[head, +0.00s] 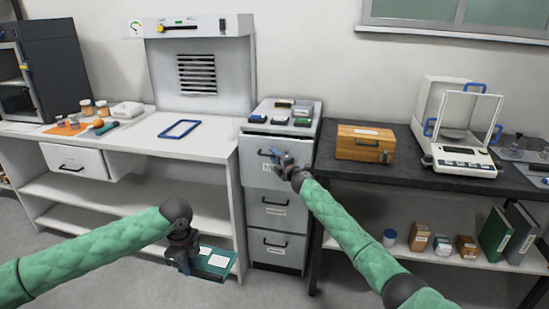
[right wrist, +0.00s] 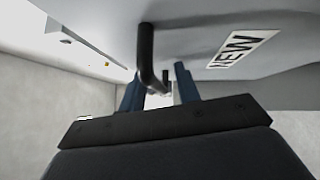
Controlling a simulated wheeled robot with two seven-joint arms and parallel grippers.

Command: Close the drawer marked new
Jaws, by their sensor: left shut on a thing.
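The top drawer (head: 250,149) of the narrow grey cabinet has a dark bar handle. Its label reads NEW in the right wrist view (right wrist: 243,49). Its front seems to stand out a little past the drawers below; I cannot tell how far. My right gripper (head: 276,156) is at this drawer's front. In the right wrist view, its blue fingers (right wrist: 160,88) are apart, with the handle (right wrist: 147,55) in front of and between them. My left gripper (head: 189,258) is low in front of the white bench, shut on a teal box (head: 215,262) with a white label.
Two closed drawers (head: 275,212) lie below. Several small coloured items (head: 283,103) sit on the cabinet top. A dark table (head: 400,175) with a balance (head: 458,158) is right.

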